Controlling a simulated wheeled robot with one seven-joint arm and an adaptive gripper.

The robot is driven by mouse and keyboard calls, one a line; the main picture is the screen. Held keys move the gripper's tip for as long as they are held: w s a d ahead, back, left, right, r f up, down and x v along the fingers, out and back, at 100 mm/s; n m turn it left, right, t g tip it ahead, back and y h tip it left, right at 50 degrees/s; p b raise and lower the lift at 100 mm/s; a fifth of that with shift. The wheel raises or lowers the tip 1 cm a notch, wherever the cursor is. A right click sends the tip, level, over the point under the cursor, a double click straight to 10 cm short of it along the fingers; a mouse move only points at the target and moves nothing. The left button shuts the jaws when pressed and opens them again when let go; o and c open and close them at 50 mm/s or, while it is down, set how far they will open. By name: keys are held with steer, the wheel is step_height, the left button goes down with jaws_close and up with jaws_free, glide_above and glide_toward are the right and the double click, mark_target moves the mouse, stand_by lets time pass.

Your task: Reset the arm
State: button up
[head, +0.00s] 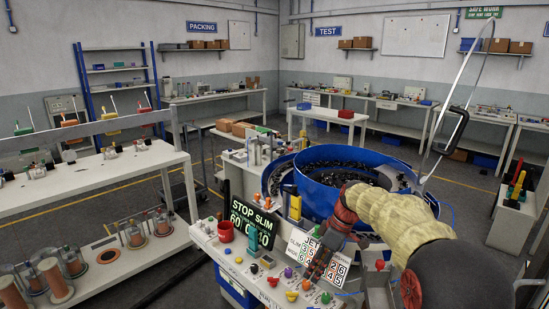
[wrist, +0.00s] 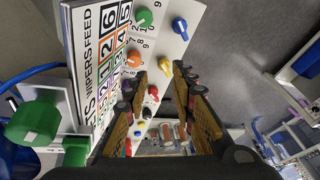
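My arm, in a yellowish sleeve, reaches in from the right of the head view. My gripper (head: 322,262) points down over the front of the control panel (head: 240,262), close to the white number cards (head: 305,250). In the wrist view my gripper (wrist: 160,78) has its two fingers apart, with nothing held between them. Panel knobs and a grey floor show past the fingers. A green knob (wrist: 36,122) stands large at the left, beside the number card (wrist: 105,60). Whether a fingertip touches the panel is hard to tell.
A blue bowl (head: 315,190) with dark small parts stands just behind my gripper. A white shelf bench (head: 95,180) fills the left. Open floor lies farther back.

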steer(key=s+d+r+m+t+h, duration=0.1)
steer(key=s+d+r+m+t, duration=0.1)
steer(key=s, duration=1)
steer(key=s+d+r+m+t+h, duration=0.1)
steer(key=s+r+m, duration=0.3)
steer(key=s, duration=0.8)
steer(key=s+d+r+m+t+h, duration=0.2)
steer(key=s+m, duration=0.5)
steer(key=s, duration=0.4)
steer(key=shift+s+d+r+t+p, duration=0.3)
steer(key=shift+s+d+r+p, duration=0.15)
steer(key=shift+r, duration=0.2)
